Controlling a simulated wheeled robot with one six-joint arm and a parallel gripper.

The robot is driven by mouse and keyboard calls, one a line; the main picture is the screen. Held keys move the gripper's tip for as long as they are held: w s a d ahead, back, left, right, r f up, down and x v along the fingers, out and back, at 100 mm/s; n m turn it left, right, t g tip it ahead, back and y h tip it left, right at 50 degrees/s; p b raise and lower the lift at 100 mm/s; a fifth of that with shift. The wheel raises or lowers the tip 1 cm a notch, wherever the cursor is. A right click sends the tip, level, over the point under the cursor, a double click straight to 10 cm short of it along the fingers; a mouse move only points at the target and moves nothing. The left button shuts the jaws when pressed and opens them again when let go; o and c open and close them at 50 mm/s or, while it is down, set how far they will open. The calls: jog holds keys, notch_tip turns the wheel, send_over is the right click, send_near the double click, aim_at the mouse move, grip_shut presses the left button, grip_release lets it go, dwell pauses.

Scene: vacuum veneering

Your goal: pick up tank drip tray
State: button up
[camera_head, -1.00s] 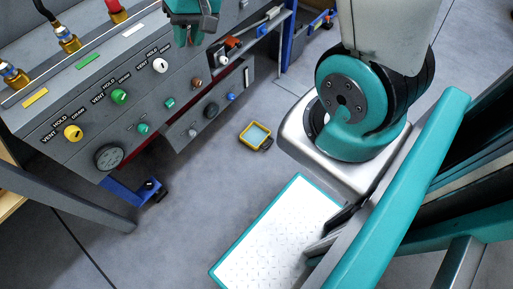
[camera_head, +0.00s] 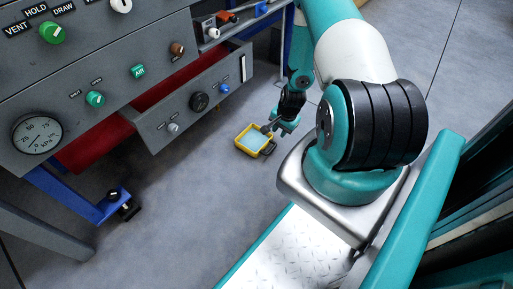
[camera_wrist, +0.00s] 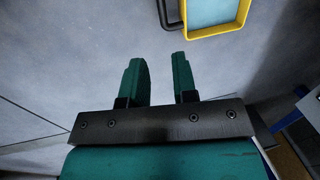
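The tank drip tray (camera_head: 243,133) is a small yellow-rimmed tray with a light blue inside and a dark handle on its right side. It lies on the grey floor by the control cabinet. In the wrist view the tray (camera_wrist: 246,12) shows at the top right, cut off by the edge, with its dark handle toward my fingers. My gripper (camera_head: 279,126) is close to the tray's right side in the head view. In the wrist view my gripper (camera_wrist: 157,62) has its two green fingers apart with only floor between them, short of the handle.
The grey control cabinet (camera_head: 100,75) with knobs and a gauge (camera_head: 37,134) stands at the left. Its red-lined drawer (camera_head: 150,95) is pulled open above the floor. A blue foot bracket (camera_head: 80,190) stands at lower left. Floor below the tray is clear.

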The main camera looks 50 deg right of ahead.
aim_at(272, 148)
jog(key=f+b, duration=0.2)
jog(key=f, duration=0.1)
jog(key=w+f+b, duration=0.1)
jog(key=f, duration=0.2)
jog(key=w+f+b, duration=0.1)
jog(key=f+b, duration=0.1)
jog(key=f, duration=0.2)
jog(key=shift+a+f+b, duration=0.1)
jog(key=shift+a+b, duration=0.05)
jog(key=shift+b, duration=0.15)
jog(key=f+b, duration=0.2)
jog(key=w+f+b, duration=0.1)
jog(key=f+b, duration=0.1)
jog(key=f, duration=0.1)
jog(key=shift+b, duration=0.4)
jog(key=shift+r, duration=0.1)
grip_shut()
